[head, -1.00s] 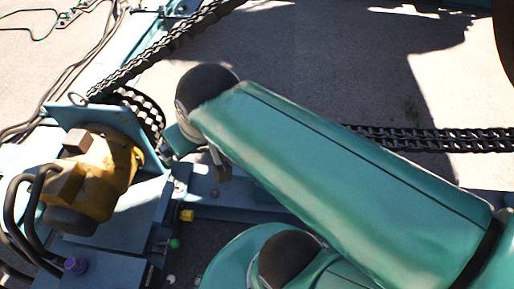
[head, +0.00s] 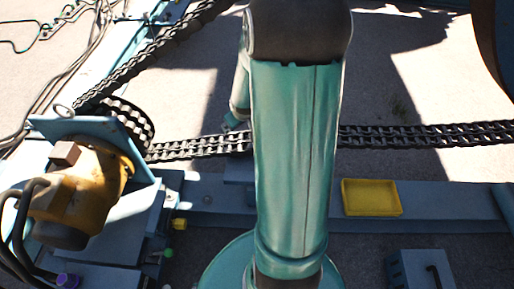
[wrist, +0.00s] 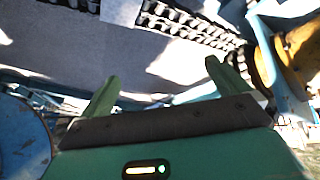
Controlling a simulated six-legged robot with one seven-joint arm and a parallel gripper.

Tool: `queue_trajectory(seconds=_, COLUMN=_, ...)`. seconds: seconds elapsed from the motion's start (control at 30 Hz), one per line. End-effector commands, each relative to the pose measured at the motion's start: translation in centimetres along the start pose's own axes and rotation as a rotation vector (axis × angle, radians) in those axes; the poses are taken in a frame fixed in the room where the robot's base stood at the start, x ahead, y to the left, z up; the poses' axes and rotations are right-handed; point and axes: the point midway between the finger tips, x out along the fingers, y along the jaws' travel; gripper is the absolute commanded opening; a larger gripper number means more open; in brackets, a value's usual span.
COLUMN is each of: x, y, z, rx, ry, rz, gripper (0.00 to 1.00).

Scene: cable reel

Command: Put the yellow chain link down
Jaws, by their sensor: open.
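My gripper (wrist: 162,86) shows in the wrist view with its two green fingers wide apart. I see nothing held between them. In the head view my arm stands across the middle and hides most of the gripper. I cannot make out a yellow chain link in either view. A shallow yellow tray (head: 372,198) lies on the blue-grey beam, right of my arm, and I see nothing in it. The dark chain (head: 425,135) runs across behind my arm; it also seems to show at the top of the wrist view (wrist: 185,22).
A yellow-brown motor (head: 80,195) with black hoses stands at the left on a blue frame. A small yellow part (head: 180,223) and a green knob (head: 168,253) sit beside it. A grey box with a handle (head: 425,270) is at the lower right. Open concrete lies behind the chain.

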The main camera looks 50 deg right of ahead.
Motion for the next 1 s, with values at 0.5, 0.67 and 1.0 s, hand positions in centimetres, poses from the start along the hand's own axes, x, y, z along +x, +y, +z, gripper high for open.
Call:
queue_trajectory(seconds=0.5, x=16.3, y=5.7, z=13.2, rx=0.176, ry=0.107, rz=-0.051, gripper=1.0)
queue_trajectory(seconds=0.67, x=19.9, y=5.8, z=17.6, rx=0.263, ry=0.175, rz=-0.054, gripper=1.0)
queue_trajectory(seconds=1.0, x=23.3, y=5.2, z=22.0, rx=0.379, ry=0.275, rz=-0.033, gripper=1.0)
